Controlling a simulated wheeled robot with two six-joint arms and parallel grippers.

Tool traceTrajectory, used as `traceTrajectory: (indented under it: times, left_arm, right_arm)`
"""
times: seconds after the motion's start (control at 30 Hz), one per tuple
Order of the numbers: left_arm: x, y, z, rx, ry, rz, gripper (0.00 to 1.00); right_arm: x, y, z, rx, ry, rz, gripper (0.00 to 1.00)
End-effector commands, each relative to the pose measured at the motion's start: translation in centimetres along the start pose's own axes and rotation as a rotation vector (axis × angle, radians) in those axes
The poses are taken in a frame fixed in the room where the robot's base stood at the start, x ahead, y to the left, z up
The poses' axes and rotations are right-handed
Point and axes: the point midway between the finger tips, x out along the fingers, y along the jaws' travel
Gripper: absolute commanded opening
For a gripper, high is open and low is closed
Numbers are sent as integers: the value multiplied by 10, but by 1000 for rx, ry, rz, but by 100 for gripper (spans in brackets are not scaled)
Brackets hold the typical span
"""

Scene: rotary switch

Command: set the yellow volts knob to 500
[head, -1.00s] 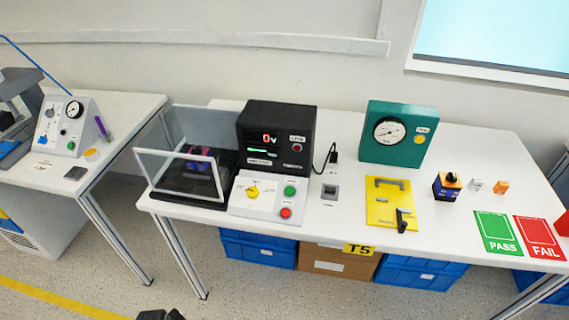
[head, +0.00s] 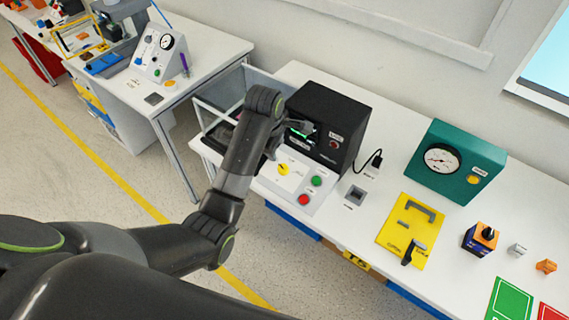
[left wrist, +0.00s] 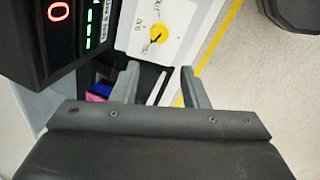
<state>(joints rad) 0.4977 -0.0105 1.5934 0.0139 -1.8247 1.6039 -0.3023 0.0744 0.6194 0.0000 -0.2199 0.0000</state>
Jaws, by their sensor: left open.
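The yellow volts knob (head: 283,169) sits on a white control panel (head: 325,180) in front of the black tester box. In the left wrist view the knob (left wrist: 157,36) shows as a yellow disc with a dark pointer and small scale marks around it, too small to read surely. My left gripper (left wrist: 155,75) is open and empty, its two fingers apart, with the knob beyond the fingertips. In the head view my left arm reaches over the left part of the panel and the gripper is partly hidden by the arm. My right gripper is not in view.
The black box (head: 322,125) stands behind the panel; its display shows a red 0 in the left wrist view. A green button (head: 316,181) and a red button (head: 304,199) lie right of the knob. A clear-walled enclosure (head: 212,120) stands at the left.

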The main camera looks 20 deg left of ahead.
Motion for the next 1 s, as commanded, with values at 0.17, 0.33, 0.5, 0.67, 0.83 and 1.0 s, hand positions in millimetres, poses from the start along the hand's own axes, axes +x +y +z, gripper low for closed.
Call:
traceTrajectory:
  times: [0.17, 0.33, 0.5, 0.67, 0.83, 1.0]
  left_arm:
    - [34, 0, 0, 1, 0, -3, 41]
    - [64, 0, 0, 2, 0, -4, 41]
    - [90, 0, 0, 2, 0, -3, 41]
    - [112, -1, 0, 2, 0, -3, 41]
    - [129, 0, 0, 2, 0, -1, 41]
    - [138, 0, 0, 2, 0, 0, 41]
  right_arm:
    - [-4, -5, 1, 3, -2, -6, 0]
    - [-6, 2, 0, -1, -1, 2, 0]
    - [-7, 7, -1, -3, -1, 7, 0]
    - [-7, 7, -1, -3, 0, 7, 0]
    - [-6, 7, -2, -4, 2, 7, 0]
    - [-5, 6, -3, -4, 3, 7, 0]
